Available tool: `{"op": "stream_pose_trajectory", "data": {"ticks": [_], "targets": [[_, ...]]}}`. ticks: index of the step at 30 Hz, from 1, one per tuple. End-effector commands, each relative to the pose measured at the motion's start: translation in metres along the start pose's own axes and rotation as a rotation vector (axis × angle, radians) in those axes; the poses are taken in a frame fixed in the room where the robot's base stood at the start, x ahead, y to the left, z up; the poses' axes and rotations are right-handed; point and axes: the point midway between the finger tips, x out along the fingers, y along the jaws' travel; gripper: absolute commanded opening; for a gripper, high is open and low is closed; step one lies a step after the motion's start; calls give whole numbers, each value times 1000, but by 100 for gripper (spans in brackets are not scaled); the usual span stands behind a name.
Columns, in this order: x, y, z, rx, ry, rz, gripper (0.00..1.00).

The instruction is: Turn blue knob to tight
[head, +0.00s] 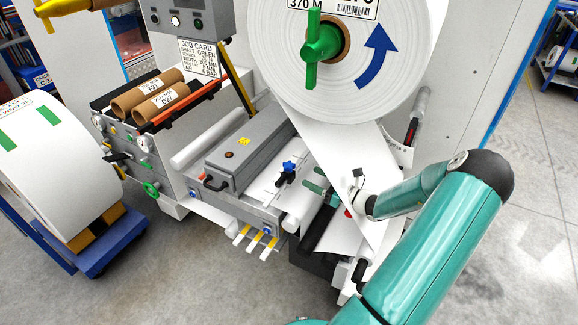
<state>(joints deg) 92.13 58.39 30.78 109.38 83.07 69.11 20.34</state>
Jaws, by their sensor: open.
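The blue knob (289,166) stands on a dark stem above the flat bed of the machine, right of a grey box-shaped cover. My gripper (309,180) is open just right of the knob, with its two teal fingers pointing left toward it. A small gap seems to lie between the fingertips and the knob, and nothing shows between the fingers. My arm comes in from the lower right. The white web partly hides what is behind my wrist. No tight mark can be made out at the knob.
A large white roll (400,60) with a green handle hangs above, and its web (335,150) runs down close beside my gripper. The grey cover (248,150) stands left of the knob. Smaller blue knobs (267,229) sit on the front edge. Floor is clear at right.

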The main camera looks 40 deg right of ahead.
Motion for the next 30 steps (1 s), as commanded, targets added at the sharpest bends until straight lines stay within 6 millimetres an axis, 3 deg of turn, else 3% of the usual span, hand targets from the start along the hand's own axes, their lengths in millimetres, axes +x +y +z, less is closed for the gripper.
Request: {"op": "stream_pose_trajectory", "data": {"ticks": [1, 6, 11, 17, 30], "targets": [[-9, -10, 0, -15, 15, 15, 59], [-24, -24, -3, -41, 61, 55, 59], [-20, -26, -4, -45, 70, 63, 59], [9, -23, -6, -45, 69, 64, 59], [93, -18, -12, -45, 68, 64, 59]]}}
